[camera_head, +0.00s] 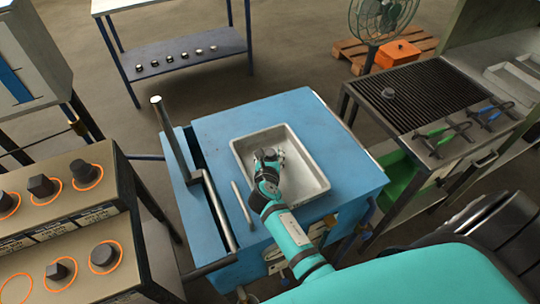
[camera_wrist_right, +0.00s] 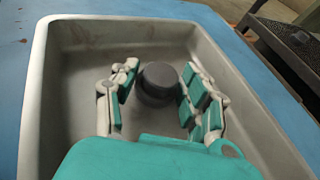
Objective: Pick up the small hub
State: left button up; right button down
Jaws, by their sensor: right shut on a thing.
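The small hub (camera_wrist_right: 158,82) is a dark grey, round, stepped piece inside a shallow grey metal tray (camera_head: 308,183). In the head view the hub is mostly hidden by my right gripper (camera_head: 268,158). My right gripper reaches down into the tray and is shut on the hub, with a teal-padded finger on each side of it in the wrist view. The hub stands about upright; I cannot tell whether it touches the tray floor. My left gripper is not in view.
The tray rests on a blue table (camera_head: 225,117), with a metal rod (camera_head: 242,202) left of it. A bench with round dark parts (camera_head: 86,172) stands at left. A grill table (camera_head: 425,92) with green- and blue-handled tools stands at right. A fan (camera_head: 383,17) stands behind.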

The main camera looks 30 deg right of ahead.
aim_at(270, 154)
jog(key=shift+r, duration=0.1)
notch_tip(270, 154, up, 9)
jog(key=shift+r+p, duration=0.1)
jog(key=shift+p, duration=0.75)
jog(key=shift+r, duration=0.4)
